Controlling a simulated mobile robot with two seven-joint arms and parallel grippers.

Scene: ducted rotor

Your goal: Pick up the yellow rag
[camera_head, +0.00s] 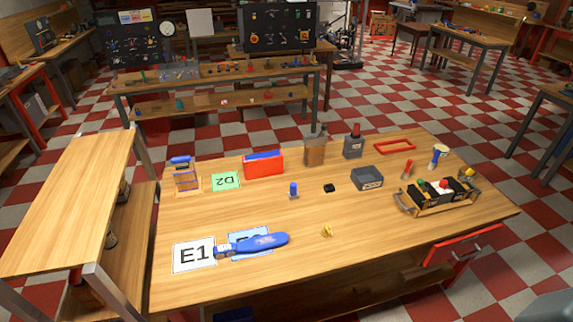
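A small yellow crumpled-looking object (327,230) lies on the front middle of the wooden table; it is the closest match to a yellow rag, but it is too small for me to be sure. It lies apart from the things around it, to the right of a long blue tool-like object (262,243). Neither of my grippers shows in the head view.
The wooden table (380,240) also bears an E1 card (194,255), a D2 card (226,181), a red box (263,166), a grey bin (367,178) and a wooden carrier (435,208) with several items. Bare tabletop surrounds the yellow object. A side bench (75,200) stands at left.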

